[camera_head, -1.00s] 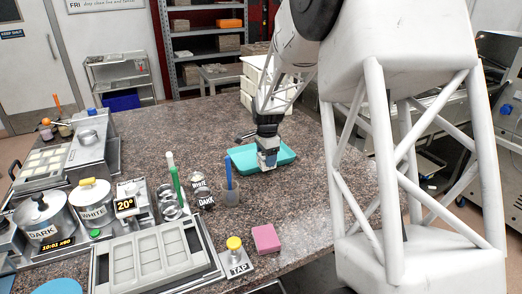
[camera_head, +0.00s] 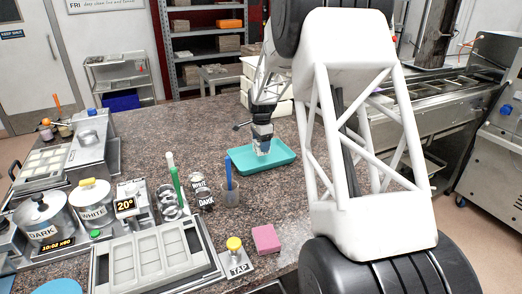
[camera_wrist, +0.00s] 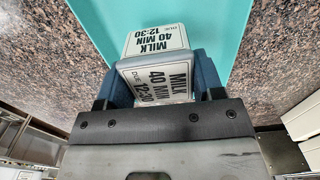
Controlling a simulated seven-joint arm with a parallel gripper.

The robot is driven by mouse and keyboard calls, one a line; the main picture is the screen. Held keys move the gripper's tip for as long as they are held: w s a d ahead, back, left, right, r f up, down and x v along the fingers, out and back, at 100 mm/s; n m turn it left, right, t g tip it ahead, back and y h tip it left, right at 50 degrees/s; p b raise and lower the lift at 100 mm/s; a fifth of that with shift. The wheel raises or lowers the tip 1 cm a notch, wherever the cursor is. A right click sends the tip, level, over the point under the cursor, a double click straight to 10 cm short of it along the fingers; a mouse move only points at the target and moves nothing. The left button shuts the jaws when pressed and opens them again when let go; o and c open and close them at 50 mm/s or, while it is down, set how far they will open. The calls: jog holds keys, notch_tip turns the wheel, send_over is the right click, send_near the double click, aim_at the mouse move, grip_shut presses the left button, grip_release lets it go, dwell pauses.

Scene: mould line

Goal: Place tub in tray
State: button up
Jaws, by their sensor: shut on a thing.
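My gripper (camera_head: 262,146) is over the teal tray (camera_head: 285,155), towards its back half, with fingers pointing down. In the wrist view the blue fingers (camera_wrist: 164,82) are shut on a small pale tub (camera_wrist: 157,62), one on each side. The tub carries white labels reading "MILK 40 MIN DUE 12:30", on two faces. The tray floor (camera_wrist: 105,15) shows beyond and around it. In the head view the tub is a small pale patch below the fingers. I cannot tell whether its base touches the tray floor.
A pink block (camera_head: 265,238) and the tap stand (camera_head: 236,258) are nearer. White stacked boxes (camera_head: 285,108) stand behind. Bare counter lies left of the tray.

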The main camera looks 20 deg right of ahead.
jog(key=shift+w, duration=0.2)
jog(key=shift+w+d+f, duration=0.1)
jog(key=shift+w, duration=0.15)
jog(key=shift+f, duration=1.7)
jog(key=shift+f, duration=0.2)
jog(key=o, duration=1)
jog(key=shift+r, duration=0.2)
jog(key=shift+r, duration=6)
